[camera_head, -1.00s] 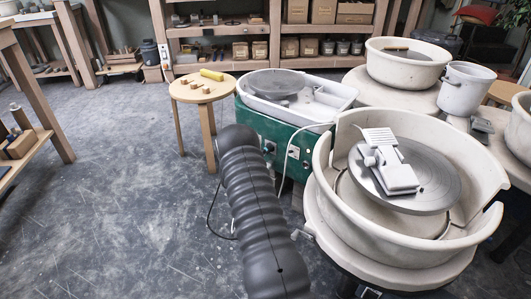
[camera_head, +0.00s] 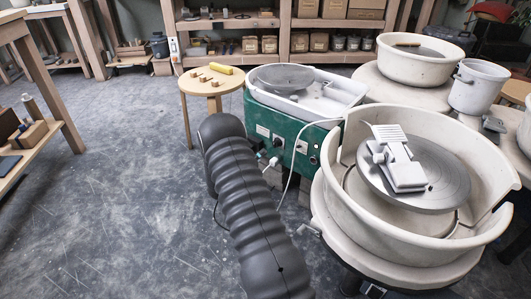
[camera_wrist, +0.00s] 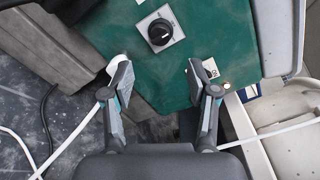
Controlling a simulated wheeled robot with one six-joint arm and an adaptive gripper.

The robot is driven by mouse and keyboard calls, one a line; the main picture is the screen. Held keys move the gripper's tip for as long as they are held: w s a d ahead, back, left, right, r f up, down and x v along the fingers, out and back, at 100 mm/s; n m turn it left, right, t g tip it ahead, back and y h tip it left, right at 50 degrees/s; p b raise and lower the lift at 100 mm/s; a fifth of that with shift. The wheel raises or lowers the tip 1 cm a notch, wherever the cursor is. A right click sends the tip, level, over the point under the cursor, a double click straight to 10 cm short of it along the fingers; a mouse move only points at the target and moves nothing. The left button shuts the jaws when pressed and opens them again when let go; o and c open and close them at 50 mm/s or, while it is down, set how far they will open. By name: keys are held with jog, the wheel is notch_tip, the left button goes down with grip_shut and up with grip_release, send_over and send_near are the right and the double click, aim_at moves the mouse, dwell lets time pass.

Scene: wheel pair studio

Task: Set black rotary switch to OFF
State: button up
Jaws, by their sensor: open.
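The black rotary switch (camera_wrist: 160,31) is a round knob with a light pointer mark, set on a pale square plate on a green panel (camera_wrist: 216,35). It lies at the top middle of the wrist view. My gripper (camera_wrist: 157,76) is open and empty, its two fingers apart below the knob in the picture and not touching it. In the head view the green wheel housing (camera_head: 258,111) stands behind my arm; my gripper is hidden there. I cannot read the plate's markings.
A white cable (camera_head: 291,165) hangs down the green housing. A large cream splash pan (camera_head: 338,190) with a grey pedal on its wheel stands close on the right. A round wooden stool (camera_head: 211,82) stands left of the housing. The floor at left is open.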

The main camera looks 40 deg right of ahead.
jog(key=shift+v, duration=0.95)
